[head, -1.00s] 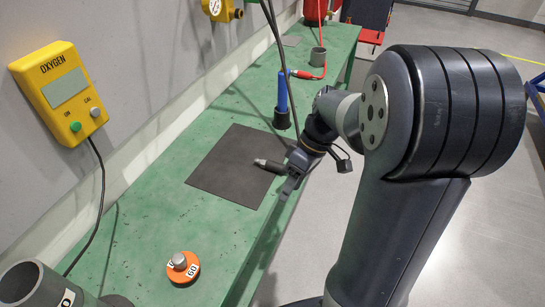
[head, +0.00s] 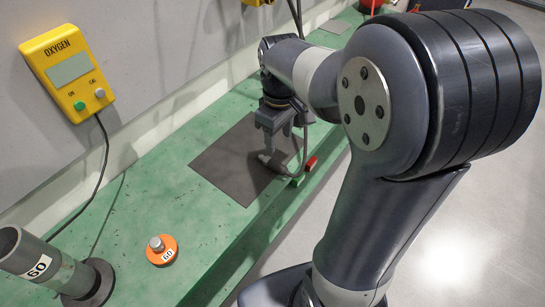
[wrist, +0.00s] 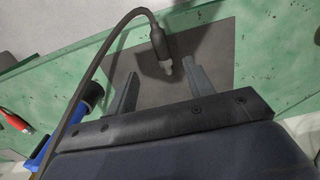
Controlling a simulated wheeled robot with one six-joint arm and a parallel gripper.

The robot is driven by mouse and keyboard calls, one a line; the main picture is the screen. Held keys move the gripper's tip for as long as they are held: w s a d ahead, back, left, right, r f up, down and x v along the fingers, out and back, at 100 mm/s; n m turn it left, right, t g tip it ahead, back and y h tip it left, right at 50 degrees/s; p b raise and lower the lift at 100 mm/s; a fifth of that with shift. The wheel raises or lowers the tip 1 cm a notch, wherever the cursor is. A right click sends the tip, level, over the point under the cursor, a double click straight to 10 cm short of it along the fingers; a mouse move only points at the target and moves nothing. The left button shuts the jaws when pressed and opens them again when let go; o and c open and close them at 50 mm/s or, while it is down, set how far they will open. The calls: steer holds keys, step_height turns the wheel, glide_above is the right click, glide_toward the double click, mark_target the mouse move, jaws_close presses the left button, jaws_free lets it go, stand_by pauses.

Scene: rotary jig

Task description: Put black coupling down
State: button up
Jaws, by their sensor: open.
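The black coupling (wrist: 158,52), a dark body with a pale tip and a cable from its other end, appears at the dark mat (wrist: 210,55) in the wrist view. In the head view the coupling (head: 266,159) shows small, low over or on the right part of the mat (head: 225,163). My gripper (wrist: 160,78) is open, with its two fingers apart and the coupling's tip showing near the gap between them. In the head view my gripper (head: 268,145) points down above the mat. Whether the coupling touches the mat is hard to tell.
A yellow oxygen box (head: 68,72) hangs on the wall. A red piece (head: 311,163) lies near the bench edge. A blue handle (wrist: 88,98) shows in the wrist view.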

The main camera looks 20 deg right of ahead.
glide_above(278, 164)
step_height(278, 164, down, 5)
steer(key=shift+s+a+r, duration=0.1)
steer(key=shift+a+r, duration=0.05)
steer(key=shift+f, duration=3.05)
jaws_close()
